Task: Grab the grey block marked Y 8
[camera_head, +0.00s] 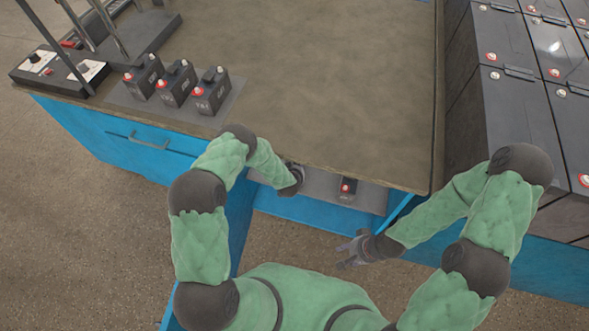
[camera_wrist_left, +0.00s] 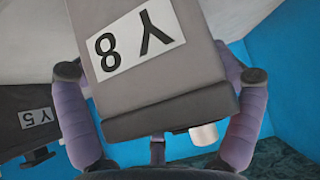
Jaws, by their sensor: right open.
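The grey block marked Y 8 (camera_wrist_left: 165,85) fills the middle of the left wrist view, its white label facing the camera. A pale round stud shows at its lower edge. My left gripper (camera_wrist_left: 160,75) has one finger on each side of this block, spread, with a gap at the fingertips. In the head view my left gripper (camera_head: 292,180) is at the table's front edge, over the open drawer; I cannot make out the Y 8 block there. My right gripper (camera_head: 352,252) is open and empty, in front of the drawer.
A dark block marked Y 5 (camera_wrist_left: 40,122) lies at the left wrist view's left. A dark block with a red cap (camera_head: 348,188) stands in the drawer (camera_head: 310,209). Several dark batteries stand on a grey mat (camera_head: 236,106) on the table (camera_head: 340,70). Large batteries (camera_head: 515,110) fill the right.

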